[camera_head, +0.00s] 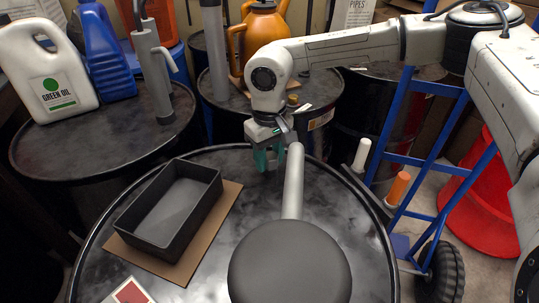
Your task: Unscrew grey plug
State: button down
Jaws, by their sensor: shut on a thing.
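My gripper (268,160), with teal fingers, points down at the far edge of the near black drum's top (222,240). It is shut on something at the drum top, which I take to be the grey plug. The fingers hide the plug, so its shape and whether it is seated or raised cannot be told.
A black tray (172,210) lies on brown board at left. Other drums hold a white oil jug (48,70), blue jug (100,50) and orange can (262,35). A blue hand truck (420,165) stands right.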

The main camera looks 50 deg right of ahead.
jog(key=shift+a+n, duration=0.1)
jog(key=shift+n, duration=0.9)
jog(key=shift+r+p, duration=0.6)
jog(key=shift+r, duration=0.15)
jog(key=shift+r+p, duration=1.1)
jog(key=shift+r, duration=0.55)
jog(key=shift+s, duration=0.1)
